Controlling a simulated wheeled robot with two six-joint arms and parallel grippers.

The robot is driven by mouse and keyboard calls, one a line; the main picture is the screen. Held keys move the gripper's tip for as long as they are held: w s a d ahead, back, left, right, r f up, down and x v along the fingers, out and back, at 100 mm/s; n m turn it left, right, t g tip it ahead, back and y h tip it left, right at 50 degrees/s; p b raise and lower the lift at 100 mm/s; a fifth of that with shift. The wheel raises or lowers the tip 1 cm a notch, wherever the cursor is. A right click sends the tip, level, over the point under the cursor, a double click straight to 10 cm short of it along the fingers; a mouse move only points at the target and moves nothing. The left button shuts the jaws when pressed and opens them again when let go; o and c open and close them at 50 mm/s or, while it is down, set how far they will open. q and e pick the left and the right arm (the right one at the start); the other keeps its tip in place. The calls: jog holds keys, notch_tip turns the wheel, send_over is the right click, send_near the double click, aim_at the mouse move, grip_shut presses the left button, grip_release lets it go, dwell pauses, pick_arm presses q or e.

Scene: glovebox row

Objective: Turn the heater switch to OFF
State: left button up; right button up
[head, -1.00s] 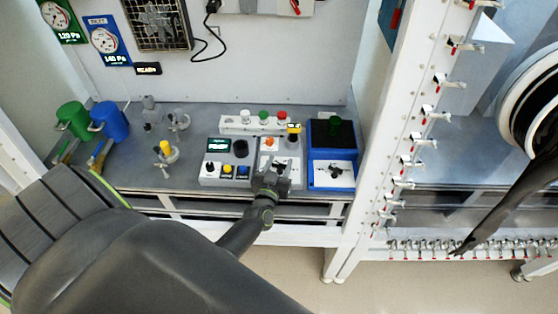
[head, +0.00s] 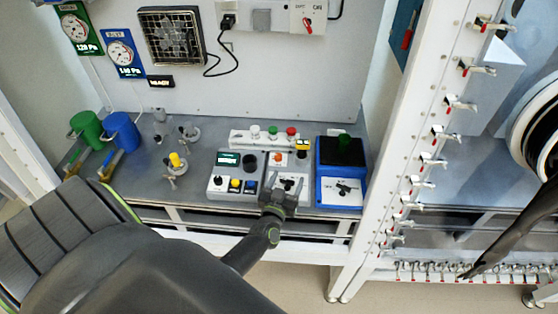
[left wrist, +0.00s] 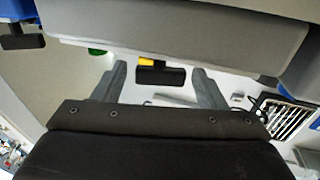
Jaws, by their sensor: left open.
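A white wall box (head: 308,17) at the top of the head view carries OFF and ON lettering and a red lever; I cannot read whether it is the heater's. A white unit (head: 291,186) with an orange button stands on the bench. A small yellow and black part (head: 302,147) is at its back right. My left gripper (head: 286,186) is open over the front of this unit, and hides part of it. In the left wrist view, a black block (left wrist: 160,77) with a yellow piece shows between the two spread fingers, with nothing gripped.
A control box (head: 236,175) with several knobs stands just left of the gripper, and a blue unit (head: 327,192) just right. Behind is a white strip (head: 240,139) with coloured buttons. Green (head: 86,127) and blue (head: 121,129) mugs stand far left. A white clamp-lined post (head: 392,170) rises at right.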

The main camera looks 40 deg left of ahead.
pick_arm(q)
jog(key=b+v, duration=0.6)
jog(key=v, duration=1.1)
jog(key=shift+d, duration=0.1)
jog(key=s+d+f+m+g+h+b, duration=0.1)
jog(key=s+f+g+h+b, duration=0.15)
jog(key=f, duration=1.15)
jog(key=s+d+f+m+g+h+b, duration=0.15)
jog(key=s+f+g, duration=0.25)
jog(key=f, duration=1)
jog(key=s+a+f+g+b, duration=0.2)
jog(key=s+f+g, duration=0.2)
jog(key=s+f, duration=0.6)
jog(key=s+a+f+g+b, duration=0.2)
jog(key=s+f+g, duration=0.3)
jog(key=s+f, duration=0.5)
jog(key=shift+s+a, duration=0.65)
jog(key=shift+s, duration=0.55)
jog(key=shift+f+g, duration=0.1)
jog(key=shift+g, duration=0.15)
